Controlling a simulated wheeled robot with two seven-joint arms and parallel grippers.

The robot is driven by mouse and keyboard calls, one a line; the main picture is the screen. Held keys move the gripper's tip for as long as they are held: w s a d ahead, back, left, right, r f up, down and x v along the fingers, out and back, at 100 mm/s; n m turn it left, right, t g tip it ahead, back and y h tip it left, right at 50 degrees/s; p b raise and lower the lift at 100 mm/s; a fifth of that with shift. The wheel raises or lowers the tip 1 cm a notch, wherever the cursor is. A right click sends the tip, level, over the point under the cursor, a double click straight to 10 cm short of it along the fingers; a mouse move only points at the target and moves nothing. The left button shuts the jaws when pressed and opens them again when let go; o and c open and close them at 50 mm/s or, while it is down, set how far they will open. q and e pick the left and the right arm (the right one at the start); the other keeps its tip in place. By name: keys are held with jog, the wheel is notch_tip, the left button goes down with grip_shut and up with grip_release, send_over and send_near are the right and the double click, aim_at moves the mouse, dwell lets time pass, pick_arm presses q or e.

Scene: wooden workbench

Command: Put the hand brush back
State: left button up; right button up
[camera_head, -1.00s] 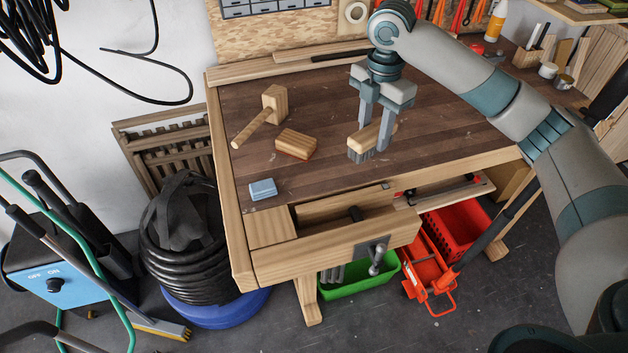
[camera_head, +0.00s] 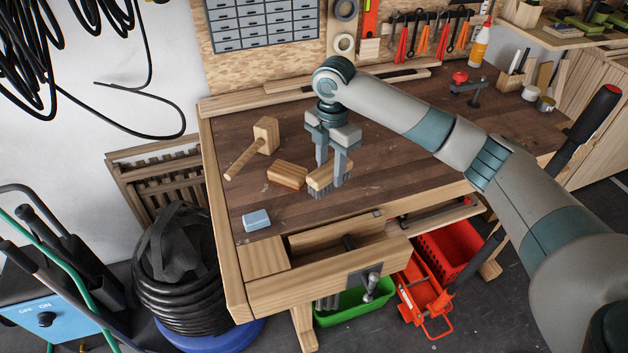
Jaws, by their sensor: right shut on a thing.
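The hand brush (camera_head: 318,181) has a pale wooden back and grey bristles facing down. My right gripper (camera_head: 331,180) points down over the bench and is shut on the brush, one finger on each side. The brush is upright, just right of a brown wooden block with a reddish underside (camera_head: 287,175). I cannot tell whether the two touch, or whether the bristles rest on the bench top (camera_head: 400,165). My left gripper is not in view.
A wooden mallet (camera_head: 264,137) and a blue block (camera_head: 257,220) lie on the left of the bench. An open drawer (camera_head: 335,284) juts out at the front. A red-handled clamp (camera_head: 466,84) stands at the back right. The bench right of the brush is mostly clear.

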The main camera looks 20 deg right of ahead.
jog(key=w+a+f, duration=0.1)
jog(key=w+a+f+p, duration=0.1)
jog(key=a, duration=0.1)
jog(key=shift+w+a+f, duration=0.15)
jog(key=shift+w+f, duration=0.15)
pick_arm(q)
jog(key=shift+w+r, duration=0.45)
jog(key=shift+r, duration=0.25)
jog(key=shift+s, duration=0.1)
pick_arm(e)
jog(key=shift+f, duration=0.15)
notch_tip(320, 180, down, 3)
jog(key=shift+r+p, duration=0.15)
jog(key=shift+p, duration=0.6)
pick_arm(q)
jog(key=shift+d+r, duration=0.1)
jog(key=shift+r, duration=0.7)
pick_arm(e)
jog(key=shift+f, duration=0.5)
jog(key=shift+f, duration=0.1)
jog(key=o, duration=0.7)
jog(key=shift+o, duration=0.2)
